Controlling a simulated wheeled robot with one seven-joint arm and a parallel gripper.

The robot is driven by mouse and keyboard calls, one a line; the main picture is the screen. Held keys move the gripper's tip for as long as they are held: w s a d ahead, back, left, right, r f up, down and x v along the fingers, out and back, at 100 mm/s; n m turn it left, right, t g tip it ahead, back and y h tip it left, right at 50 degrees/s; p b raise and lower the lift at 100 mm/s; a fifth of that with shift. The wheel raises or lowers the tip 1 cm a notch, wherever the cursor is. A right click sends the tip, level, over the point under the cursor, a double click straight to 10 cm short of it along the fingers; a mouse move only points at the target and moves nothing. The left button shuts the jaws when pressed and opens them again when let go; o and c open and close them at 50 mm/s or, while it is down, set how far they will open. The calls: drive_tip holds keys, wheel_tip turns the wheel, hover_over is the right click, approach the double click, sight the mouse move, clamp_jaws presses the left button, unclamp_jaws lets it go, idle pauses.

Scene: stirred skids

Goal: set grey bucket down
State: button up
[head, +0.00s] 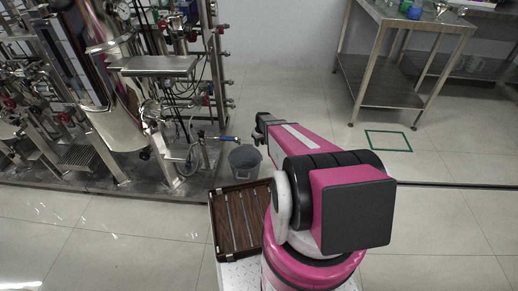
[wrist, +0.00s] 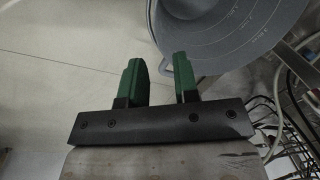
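The grey bucket (head: 245,160) is in the head view, just below and left of my gripper (head: 262,130), beside the skid's edge. Its mouth faces up, and I cannot tell for certain whether its base touches the floor. In the wrist view the bucket (wrist: 225,35) fills the top right, with graduation marks inside. My gripper's two green fingers (wrist: 159,80) stand apart with a clear gap. The left finger is outside the bucket's rim and the right finger overlaps the bucket. A small grey tab on the rim shows between them, with no visible grip on it.
A steel skid (head: 165,65) with pipes, valves and hoses stands left of the bucket. A brown slatted tray (head: 238,222) is in front of it. A green floor outline (head: 388,140) lies right, near a steel table (head: 400,70). The floor between is clear.

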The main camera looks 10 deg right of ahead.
drive_tip(key=s+a+r+m, duration=0.1)
drive_tip(key=s+a+r, duration=0.2)
drive_tip(key=s+r, duration=0.9)
drive_tip(key=s+a+r+m+h, duration=0.1)
drive_tip(key=s+a+r, duration=0.3)
drive_tip(key=s+r, duration=0.9)
wheel_tip(320, 180, up, 7)
drive_tip(key=shift+f+m, duration=0.2)
drive_tip(key=shift+m, duration=0.6)
drive_tip(key=shift+a, duration=0.15)
